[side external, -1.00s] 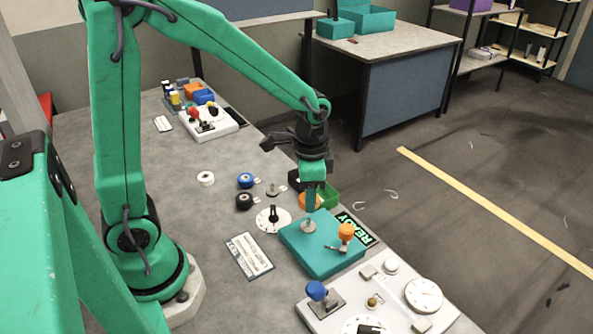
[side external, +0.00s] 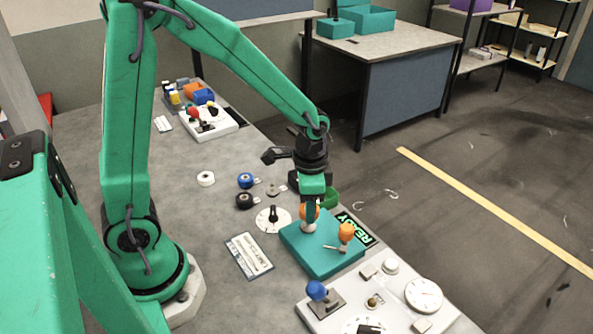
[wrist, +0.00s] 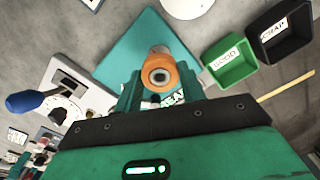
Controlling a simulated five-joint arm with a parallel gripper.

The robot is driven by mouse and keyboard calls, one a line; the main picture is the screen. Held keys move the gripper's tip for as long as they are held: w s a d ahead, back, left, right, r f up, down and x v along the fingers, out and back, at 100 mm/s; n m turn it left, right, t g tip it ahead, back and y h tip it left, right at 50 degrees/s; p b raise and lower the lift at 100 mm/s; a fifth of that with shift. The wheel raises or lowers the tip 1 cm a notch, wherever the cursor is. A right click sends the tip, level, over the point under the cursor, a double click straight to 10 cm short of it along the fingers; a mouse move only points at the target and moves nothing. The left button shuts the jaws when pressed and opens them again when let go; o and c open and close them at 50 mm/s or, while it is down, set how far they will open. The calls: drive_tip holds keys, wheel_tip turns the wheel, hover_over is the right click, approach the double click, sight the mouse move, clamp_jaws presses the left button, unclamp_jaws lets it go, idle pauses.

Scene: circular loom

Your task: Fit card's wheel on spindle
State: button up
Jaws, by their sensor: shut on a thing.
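My gripper (side external: 311,198) is shut on an orange wheel (side external: 309,213), directly over or at the pale spindle base (side external: 308,227) on the teal block (side external: 325,258). The wheel's centre hole shows in the wrist view (wrist: 160,76), between my jaws. I cannot tell whether the wheel touches the spindle, because the jaws and wheel hide its top. A crank with an orange knob (side external: 346,232) stands on the same block, right of the wheel. A white printed card (side external: 248,256) lies left of the block; its text is too small to read.
A green bin marked GOOD (wrist: 230,59) and a black bin marked SCRAP (wrist: 285,30) stand beside the block. A dial (side external: 273,219) and blue (side external: 245,180), black (side external: 244,201) and white (side external: 206,178) wheels lie left. A control panel (side external: 390,298) is in front.

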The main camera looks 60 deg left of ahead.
drive_tip(key=shift+f, duration=1.6)
idle(0.5)
drive_tip(key=o, duration=1.2)
drive_tip(key=shift+r, duration=0.15)
drive_tip(key=shift+r, duration=3.85)
